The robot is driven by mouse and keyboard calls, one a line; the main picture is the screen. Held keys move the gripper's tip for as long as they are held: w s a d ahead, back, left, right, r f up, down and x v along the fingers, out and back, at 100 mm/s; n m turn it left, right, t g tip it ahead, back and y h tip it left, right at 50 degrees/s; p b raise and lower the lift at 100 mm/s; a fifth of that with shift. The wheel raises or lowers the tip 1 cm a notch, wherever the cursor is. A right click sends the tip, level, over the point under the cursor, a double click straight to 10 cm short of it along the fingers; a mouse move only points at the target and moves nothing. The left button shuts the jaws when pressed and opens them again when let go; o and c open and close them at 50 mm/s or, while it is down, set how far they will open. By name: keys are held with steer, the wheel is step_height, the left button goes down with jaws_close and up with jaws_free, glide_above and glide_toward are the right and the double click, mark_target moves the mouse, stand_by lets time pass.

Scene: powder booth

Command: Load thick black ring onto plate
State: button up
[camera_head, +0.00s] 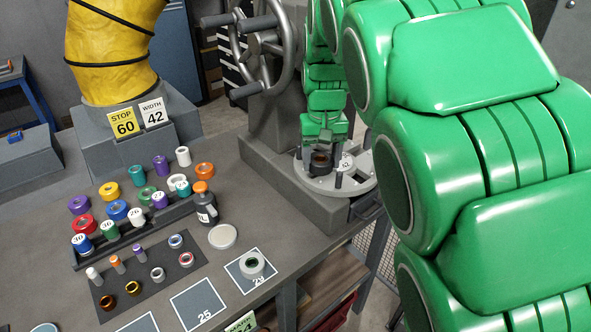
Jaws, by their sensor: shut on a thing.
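My green arm reaches down in the camera_head view to the machine at the back right. My gripper (322,150) is at its end, small and partly hidden, shut on the thick black ring (321,159). The ring is low over the round grey plate (356,191), among its dark upright pegs. I cannot tell whether the ring touches the plate. A small white label stands on the plate to the right of the ring.
A large handwheel (262,42) is left of the arm. The bench holds a rack (135,233) of coloured rings, a dark bottle (206,208), a mat (150,281) with small parts, and numbered squares (198,305). Yellow-covered equipment (110,45) stands behind.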

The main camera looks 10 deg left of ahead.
steer(key=w+d+m, duration=0.4)
steer(key=w+d, duration=0.3)
steer(key=d, duration=0.3)
steer(key=shift+s+f, duration=0.15)
steer(key=shift+f, duration=2.45)
steer(key=shift+f, duration=0.9)
steer(key=o, duration=1.3)
steer(key=shift+s+r, duration=0.1)
steer(key=shift+r, duration=3.8)
